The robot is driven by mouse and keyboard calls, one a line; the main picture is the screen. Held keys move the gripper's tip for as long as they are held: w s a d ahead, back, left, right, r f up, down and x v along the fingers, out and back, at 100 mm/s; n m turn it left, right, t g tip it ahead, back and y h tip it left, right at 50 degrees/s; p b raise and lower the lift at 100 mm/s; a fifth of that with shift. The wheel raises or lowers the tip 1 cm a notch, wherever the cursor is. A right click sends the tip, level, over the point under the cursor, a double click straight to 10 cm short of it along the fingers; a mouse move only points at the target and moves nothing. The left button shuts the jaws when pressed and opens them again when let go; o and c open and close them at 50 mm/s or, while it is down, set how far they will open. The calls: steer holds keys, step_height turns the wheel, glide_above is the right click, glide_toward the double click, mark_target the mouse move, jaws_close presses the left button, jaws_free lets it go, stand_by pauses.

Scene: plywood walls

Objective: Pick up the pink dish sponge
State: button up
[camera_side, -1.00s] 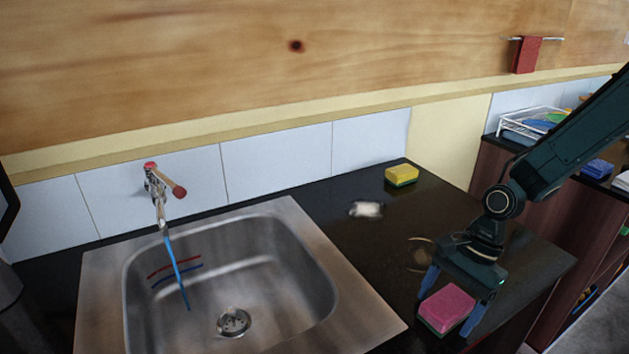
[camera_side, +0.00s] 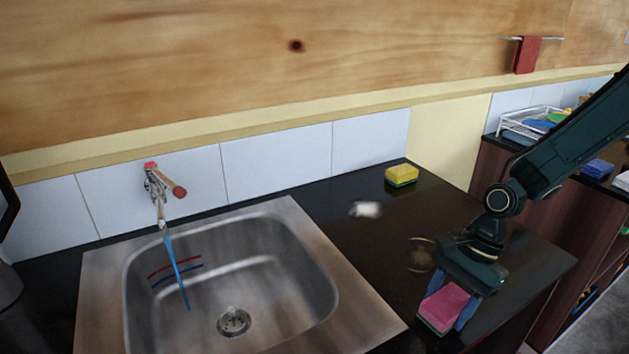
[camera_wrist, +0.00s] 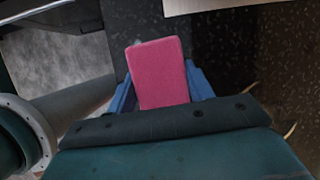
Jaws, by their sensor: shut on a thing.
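The pink dish sponge (camera_side: 442,306) is on the black counter at the front right of the sink, beneath my gripper (camera_side: 451,298). In the side view its lower edge is green and it appears to rest on the counter. My gripper's blue fingers are closed on its two sides. In the wrist view the pink sponge (camera_wrist: 160,73) lies between the blue fingers of my gripper (camera_wrist: 161,88), with its far end sticking out past them. Its near end is hidden by the gripper body.
A yellow and green sponge (camera_side: 401,175) lies at the back of the counter. A small white item (camera_side: 366,209) lies nearer. The steel sink (camera_side: 225,270) is to the left, under the tap (camera_side: 160,190). A white dish rack (camera_side: 530,122) stands at the right.

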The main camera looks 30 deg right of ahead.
mark_target(449, 300)
step_height(449, 300, up, 20)
stand_by(0.7)
steer(key=shift+f, duration=0.1)
steer(key=o, duration=0.3)
steer(key=shift+c, duration=1.1)
steer(key=w+a+f+n+t+y, duration=0.1)
steer(key=w+a+f+t+y, duration=0.1)
steer(key=w+a+f, duration=0.45)
steer(key=w+a+f+t+y, duration=0.1)
steer(key=w+a+f, duration=0.2)
steer(key=w+a, duration=0.65)
steer(key=w+a+f+t+y, duration=0.3)
steer(key=w+a+f, duration=0.5)
steer(key=a+f, duration=0.4)
steer(key=shift+a+f+n+t, duration=0.3)
steer(key=shift+f+n+t, duration=0.1)
steer(key=shift+f+t, duration=0.25)
steer(key=shift+w+a, duration=0.1)
steer(key=shift+w, duration=0.05)
